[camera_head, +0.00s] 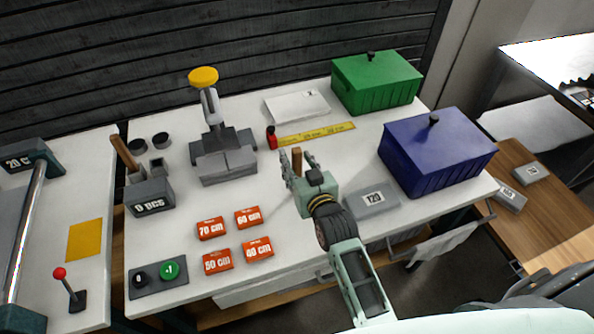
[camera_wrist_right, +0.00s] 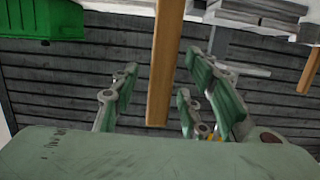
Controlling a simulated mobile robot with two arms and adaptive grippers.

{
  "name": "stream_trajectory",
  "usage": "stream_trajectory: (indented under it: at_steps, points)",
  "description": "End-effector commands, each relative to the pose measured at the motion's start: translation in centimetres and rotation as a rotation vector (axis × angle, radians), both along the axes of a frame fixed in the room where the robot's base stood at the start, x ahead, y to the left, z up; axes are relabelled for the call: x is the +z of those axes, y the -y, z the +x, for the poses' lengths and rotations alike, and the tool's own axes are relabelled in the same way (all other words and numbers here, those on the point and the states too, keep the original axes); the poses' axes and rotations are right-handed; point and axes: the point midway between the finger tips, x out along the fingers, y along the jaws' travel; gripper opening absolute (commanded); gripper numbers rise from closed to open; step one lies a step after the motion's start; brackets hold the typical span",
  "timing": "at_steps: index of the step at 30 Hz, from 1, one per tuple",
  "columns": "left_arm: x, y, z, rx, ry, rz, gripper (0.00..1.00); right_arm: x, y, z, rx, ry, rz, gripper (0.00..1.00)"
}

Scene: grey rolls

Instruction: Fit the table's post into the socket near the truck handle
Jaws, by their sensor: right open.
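A wooden post (camera_head: 297,157) stands up from the white table (camera_head: 190,255) at my right gripper (camera_head: 298,168). In the right wrist view the post (camera_wrist_right: 165,65) runs between the spread fingers (camera_wrist_right: 160,100). The gripper is open, with gaps beside the post. The post's lower end is hidden. A second wooden post (camera_head: 124,153) leans at the table's left, by several dark round and square pieces (camera_head: 161,140) that look like sockets. A long grey metal bar (camera_head: 28,220), perhaps the truck handle, is at the far left. My left gripper is not in view.
A box marked 0 PCS (camera_head: 151,198) stands near the left post. A grey machine with a yellow top (camera_head: 203,76), a green bin (camera_head: 378,85) and a blue bin (camera_head: 436,155) stand behind and right. Orange length blocks (camera_head: 217,262) lie in front.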

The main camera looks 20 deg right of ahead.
Motion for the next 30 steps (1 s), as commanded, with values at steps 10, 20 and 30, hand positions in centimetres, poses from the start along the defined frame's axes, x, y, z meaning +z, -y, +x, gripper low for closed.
stream_trajectory:
  at_steps: [10,20,30]
  points:
    - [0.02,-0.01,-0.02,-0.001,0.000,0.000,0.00,-0.09,-0.03,0.26,0.000,-0.001,0.000,0.34]
    - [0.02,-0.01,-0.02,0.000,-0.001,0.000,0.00,-0.11,-0.04,0.23,0.000,-0.001,0.000,0.05]
    - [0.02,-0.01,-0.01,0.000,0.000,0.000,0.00,-0.07,-0.04,0.24,0.000,0.000,0.000,0.00]
